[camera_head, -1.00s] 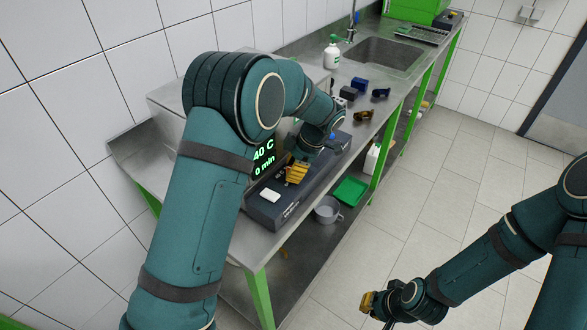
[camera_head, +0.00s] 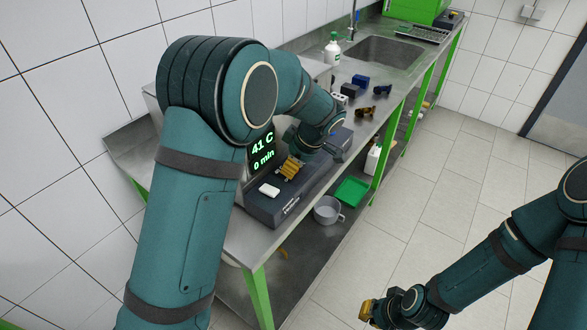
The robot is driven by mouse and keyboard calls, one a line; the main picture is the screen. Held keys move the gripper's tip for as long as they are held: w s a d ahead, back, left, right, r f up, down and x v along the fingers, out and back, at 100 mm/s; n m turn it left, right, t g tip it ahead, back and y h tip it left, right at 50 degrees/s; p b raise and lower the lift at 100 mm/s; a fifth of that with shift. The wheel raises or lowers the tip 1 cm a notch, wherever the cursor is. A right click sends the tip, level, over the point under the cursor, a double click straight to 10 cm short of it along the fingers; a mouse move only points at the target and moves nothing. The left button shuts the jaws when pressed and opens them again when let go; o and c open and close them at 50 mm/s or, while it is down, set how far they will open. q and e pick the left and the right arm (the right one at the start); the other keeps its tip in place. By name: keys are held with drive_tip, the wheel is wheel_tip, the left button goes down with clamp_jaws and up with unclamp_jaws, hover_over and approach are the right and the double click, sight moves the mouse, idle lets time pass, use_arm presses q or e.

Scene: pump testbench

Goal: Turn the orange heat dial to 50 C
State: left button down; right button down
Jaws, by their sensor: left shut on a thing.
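The dark testbench device (camera_head: 262,208) sits on the steel counter, and its display (camera_head: 262,150) reads 41 C and 0 min in green. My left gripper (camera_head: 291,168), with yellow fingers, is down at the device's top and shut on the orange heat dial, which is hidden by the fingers. My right gripper (camera_head: 367,310) hangs in front of the counter over the floor, far from the device. It is too small to tell its opening.
Small blue (camera_head: 360,81) and dark parts, a white bottle (camera_head: 333,50) and a sink (camera_head: 382,54) are further along the counter. A green tray (camera_head: 352,191) and grey mug (camera_head: 327,210) are below.

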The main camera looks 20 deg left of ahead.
use_arm(q)
drive_tip(key=shift+m+t+b, duration=0.8)
drive_tip(key=shift+m+b, duration=0.4)
drive_tip(key=shift+m, duration=0.9)
drive_tip(key=shift+h, duration=0.3)
drive_tip(key=c, duration=0.6)
unclamp_jaws()
drive_tip(key=v, duration=1.2)
drive_tip(key=shift+s, duration=0.1)
